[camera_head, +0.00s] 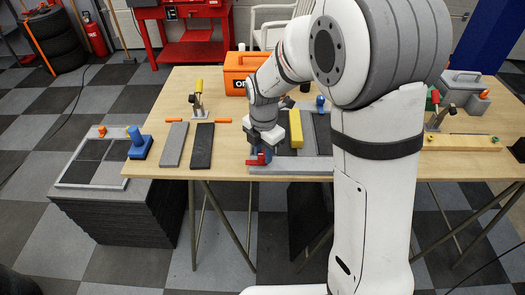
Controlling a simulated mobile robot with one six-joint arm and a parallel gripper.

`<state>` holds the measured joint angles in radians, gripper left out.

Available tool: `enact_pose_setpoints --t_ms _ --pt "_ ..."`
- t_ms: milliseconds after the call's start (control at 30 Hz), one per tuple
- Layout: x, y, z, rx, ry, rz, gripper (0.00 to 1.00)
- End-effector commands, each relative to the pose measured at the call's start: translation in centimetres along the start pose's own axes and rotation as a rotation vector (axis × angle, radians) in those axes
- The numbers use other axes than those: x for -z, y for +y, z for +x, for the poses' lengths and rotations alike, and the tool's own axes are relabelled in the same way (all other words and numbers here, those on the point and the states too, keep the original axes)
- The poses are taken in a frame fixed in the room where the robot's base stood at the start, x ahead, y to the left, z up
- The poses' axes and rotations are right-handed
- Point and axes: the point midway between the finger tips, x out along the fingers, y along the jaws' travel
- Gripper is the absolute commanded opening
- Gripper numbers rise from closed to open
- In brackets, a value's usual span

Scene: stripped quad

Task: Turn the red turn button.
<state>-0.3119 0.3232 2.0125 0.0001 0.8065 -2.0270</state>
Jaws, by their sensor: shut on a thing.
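The red turn button (254,160) shows at the front edge of the table, on the left end of a grey framed board (312,163). My gripper (264,152) points down from the arm right over it. The rest of the button is hidden by the fingers.
A yellow block (296,128) stands close to the right of my gripper. Grey (175,144) and black (202,146) plates lie to the left. An orange toolbox (243,72) stands behind. A blue-handled piece (139,143) sits at the table's left corner.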

Motion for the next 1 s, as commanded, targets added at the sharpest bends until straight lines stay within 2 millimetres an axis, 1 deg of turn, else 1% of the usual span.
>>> enact_pose_setpoints --t_ms 233,267,500,767,867,1000 --pt "-0.1 0.1 -0.1 -0.004 -0.002 -0.001 0.06" --pt "-0.1 0.1 -0.1 -0.004 -0.002 -0.001 0.30" --pt "0.0 0.1 -0.1 -0.002 -0.001 0.000 0.50" --pt "0.0 0.0 -0.2 -0.002 -0.001 0.001 0.50" --pt "0.0 0.1 -0.9 -0.002 -0.001 0.001 0.50" --pt "-0.1 0.1 -3.3 -0.006 -0.003 0.001 0.50"
